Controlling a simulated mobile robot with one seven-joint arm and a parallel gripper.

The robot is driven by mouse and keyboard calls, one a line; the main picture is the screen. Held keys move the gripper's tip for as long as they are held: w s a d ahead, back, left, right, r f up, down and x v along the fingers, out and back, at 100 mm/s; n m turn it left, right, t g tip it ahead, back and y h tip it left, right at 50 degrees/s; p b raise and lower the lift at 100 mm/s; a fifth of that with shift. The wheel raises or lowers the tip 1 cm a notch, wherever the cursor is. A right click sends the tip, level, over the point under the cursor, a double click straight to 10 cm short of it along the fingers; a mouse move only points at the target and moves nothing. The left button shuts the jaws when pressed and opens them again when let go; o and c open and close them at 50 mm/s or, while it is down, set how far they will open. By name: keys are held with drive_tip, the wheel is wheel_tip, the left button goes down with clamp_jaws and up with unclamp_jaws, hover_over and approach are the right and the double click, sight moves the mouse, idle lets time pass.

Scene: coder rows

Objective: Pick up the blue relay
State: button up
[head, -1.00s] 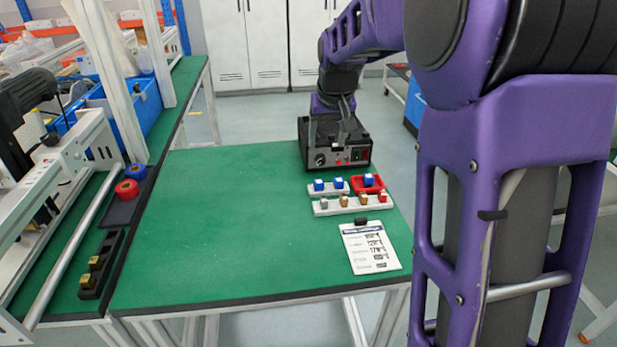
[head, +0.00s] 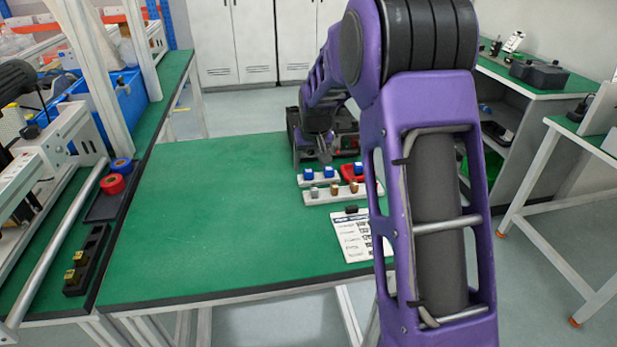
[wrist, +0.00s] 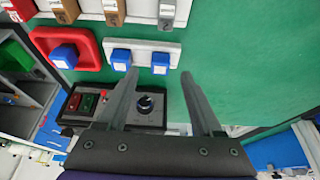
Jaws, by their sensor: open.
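Two blue relays with pale tops stand on a short white rail (wrist: 141,47): one (head: 308,174) at the left in the head view, the other (head: 328,172) beside it. A third blue relay (wrist: 65,56) sits in a red tray (wrist: 88,48); my arm partly hides the tray in the head view. My gripper (wrist: 160,75) is open and empty. In the wrist view, one rail relay (wrist: 160,63) shows between and beyond the fingertips, and the other (wrist: 121,59) shows by the left fingertip. No contact is visible.
A longer white rail (head: 319,197) holds grey, brown and red relays. A black control box (wrist: 144,103) with a knob stands behind the short rail. A printed sheet (head: 352,240) lies in front. The green table (head: 200,220) is clear on the left.

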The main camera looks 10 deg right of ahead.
sight(308, 176)
drive_tip(key=shift+x, duration=1.45)
clamp_jaws()
